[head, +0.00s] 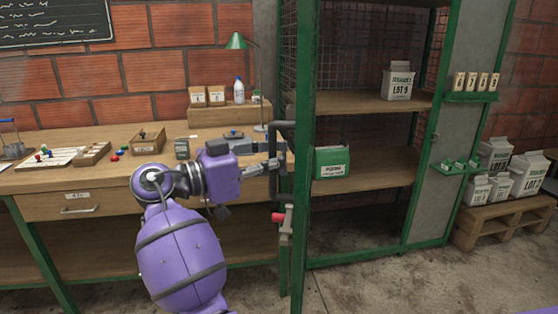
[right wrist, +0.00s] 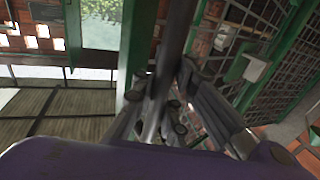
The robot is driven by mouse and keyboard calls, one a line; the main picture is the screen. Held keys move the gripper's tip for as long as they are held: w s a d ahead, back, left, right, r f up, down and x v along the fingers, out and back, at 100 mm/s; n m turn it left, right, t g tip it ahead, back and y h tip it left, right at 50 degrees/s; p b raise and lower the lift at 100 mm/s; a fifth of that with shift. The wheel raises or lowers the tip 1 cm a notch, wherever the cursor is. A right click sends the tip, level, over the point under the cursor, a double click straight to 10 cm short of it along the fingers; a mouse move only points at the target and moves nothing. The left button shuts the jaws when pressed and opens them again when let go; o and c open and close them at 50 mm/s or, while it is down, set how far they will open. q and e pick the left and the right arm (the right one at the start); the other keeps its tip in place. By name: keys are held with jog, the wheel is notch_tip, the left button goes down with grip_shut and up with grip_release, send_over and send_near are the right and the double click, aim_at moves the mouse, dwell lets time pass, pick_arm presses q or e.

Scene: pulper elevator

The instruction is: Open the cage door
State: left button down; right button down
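The cage (head: 366,188) has a green frame, wooden shelves and mesh at its back and side. Its door (head: 301,150) stands swung out towards me and shows nearly edge-on, so its mesh face is mostly hidden in the head view. A dark vertical handle (head: 275,188) is on its left side, above a latch with a red part (head: 278,217). My right gripper (head: 280,161) is at this handle. In the right wrist view its fingers (right wrist: 161,95) close in on both sides of the dark bar (right wrist: 174,52). My left gripper is out of view.
A wooden workbench (head: 40,185) with small parts and a lamp (head: 236,41) stands left of the door, under my right arm. A green box (head: 331,160) and a white carton (head: 398,85) are on the cage shelves. Cartons stand on a pallet (head: 490,228) at right. Floor before the cage is clear.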

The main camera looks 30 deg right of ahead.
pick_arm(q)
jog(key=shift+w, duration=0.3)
pick_arm(e)
jog(key=shift+s+a+f, duration=0.2)
jog(key=shift+a+f, duration=0.1)
jog(key=c, duration=2.2)
grip_release()
jog(key=o, duration=0.5)
jog(key=shift+s+a+r, duration=0.15)
jog(key=shift+a+r, duration=0.15)
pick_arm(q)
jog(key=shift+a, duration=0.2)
pick_arm(e)
jog(key=shift+d, duration=0.1)
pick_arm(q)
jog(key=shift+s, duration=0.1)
pick_arm(e)
jog(key=a, duration=0.4)
jog(key=w+a, duration=0.1)
jog(key=a, duration=0.6)
jog(key=shift+w+a, duration=0.3)
jog(key=shift+a, duration=0.1)
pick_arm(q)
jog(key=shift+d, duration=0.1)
